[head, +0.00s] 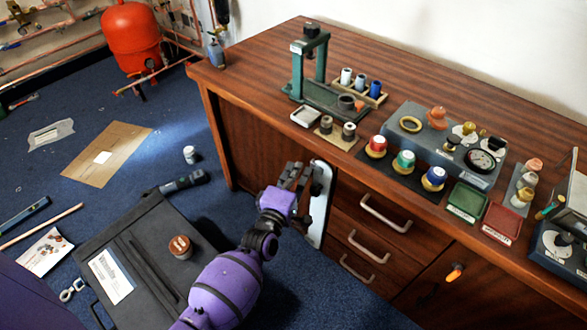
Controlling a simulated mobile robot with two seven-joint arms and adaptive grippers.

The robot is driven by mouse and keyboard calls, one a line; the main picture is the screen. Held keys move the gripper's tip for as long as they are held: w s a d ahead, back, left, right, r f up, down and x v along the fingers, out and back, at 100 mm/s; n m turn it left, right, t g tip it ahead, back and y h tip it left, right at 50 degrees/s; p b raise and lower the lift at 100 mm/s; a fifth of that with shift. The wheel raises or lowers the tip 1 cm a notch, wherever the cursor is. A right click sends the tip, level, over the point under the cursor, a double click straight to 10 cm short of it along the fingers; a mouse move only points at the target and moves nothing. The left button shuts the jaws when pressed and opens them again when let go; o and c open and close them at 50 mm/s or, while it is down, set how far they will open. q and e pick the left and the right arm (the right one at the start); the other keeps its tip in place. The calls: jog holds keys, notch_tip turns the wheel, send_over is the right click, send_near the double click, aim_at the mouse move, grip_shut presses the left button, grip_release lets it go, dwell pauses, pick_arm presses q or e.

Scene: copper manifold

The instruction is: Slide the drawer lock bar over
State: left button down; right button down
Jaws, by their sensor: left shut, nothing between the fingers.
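The drawer lock bar (323,195) is an upright pale metal strip with a rounded top. It stands on the front of the wooden desk, at the left edge of the drawer stack (372,222). My left gripper (299,173) is shut and empty. Its fingertips appear just left of the bar's upper part, and part of the gripper covers the bar's left side. I cannot tell whether they touch. My right gripper is not in view.
The drawers have pale curved handles (386,214), and an orange-handled item (455,272) sits on the lower right front. The desktop holds a green press (309,62), coloured caps and trays. A dark case (150,220) and a torch (182,182) lie on the blue floor.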

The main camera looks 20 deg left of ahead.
pick_arm(q)
jog(key=d, duration=0.1)
jog(key=s+d, duration=0.1)
jog(key=d+p, duration=0.1)
jog(key=d, duration=0.1)
jog(key=shift+s+d, duration=0.1)
jog(key=shift+s, duration=0.2)
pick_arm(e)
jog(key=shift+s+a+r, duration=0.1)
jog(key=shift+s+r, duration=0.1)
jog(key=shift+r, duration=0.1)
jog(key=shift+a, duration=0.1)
